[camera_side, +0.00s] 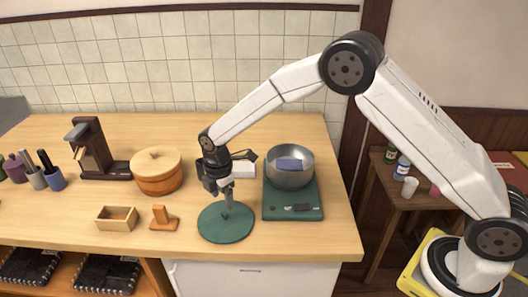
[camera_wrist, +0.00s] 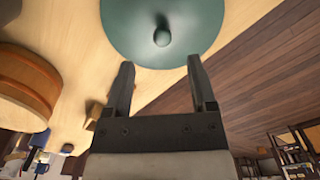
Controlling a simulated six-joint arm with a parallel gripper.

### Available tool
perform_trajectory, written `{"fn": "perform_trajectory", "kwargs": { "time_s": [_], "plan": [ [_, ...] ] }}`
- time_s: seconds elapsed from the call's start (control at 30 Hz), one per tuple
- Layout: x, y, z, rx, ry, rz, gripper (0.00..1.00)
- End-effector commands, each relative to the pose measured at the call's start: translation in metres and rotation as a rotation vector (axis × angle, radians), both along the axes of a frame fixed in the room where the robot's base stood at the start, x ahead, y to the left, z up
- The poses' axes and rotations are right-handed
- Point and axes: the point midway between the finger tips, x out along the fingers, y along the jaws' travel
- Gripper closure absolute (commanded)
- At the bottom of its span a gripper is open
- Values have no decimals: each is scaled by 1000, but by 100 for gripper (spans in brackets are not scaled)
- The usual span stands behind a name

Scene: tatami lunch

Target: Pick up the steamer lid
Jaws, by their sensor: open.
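I cannot tell the exact height gap.
A green scale (camera_side: 293,207) bearing a metal bowl (camera_side: 290,178) stands close right of the lid. A small wooden stand (camera_side: 163,220), an open wooden box (camera_side: 117,219) and a lidded round wooden tub (camera_side: 158,178) are to the left. The counter's front edge is near.

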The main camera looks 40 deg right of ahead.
Motion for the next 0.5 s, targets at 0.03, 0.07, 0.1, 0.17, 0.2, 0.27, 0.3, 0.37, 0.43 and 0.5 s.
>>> {"fn": "perform_trajectory", "kwargs": {
  "time_s": [0.03, 0.07, 0.1, 0.17, 0.2, 0.27, 0.3, 0.37, 0.43, 0.5],
  "plan": [
    [0, 0, 0, 0, -1, 0, 28],
    [0, 0, 0, 0, 0, 0, 28],
    [0, 0, -1, 0, 0, 0, 28],
    [0, 0, -3, 0, 0, 0, 28],
    [-1, 0, -5, 0, 1, -1, 28],
    [-1, 0, -10, -1, 2, -1, 28],
    [-2, 0, -14, -1, 3, -1, 28],
    [-2, 0, -20, -1, 2, 0, 28],
    [-3, 0, -29, -1, 3, 0, 28],
    [-3, 0, -37, -1, 2, -1, 28]
  ]
}}
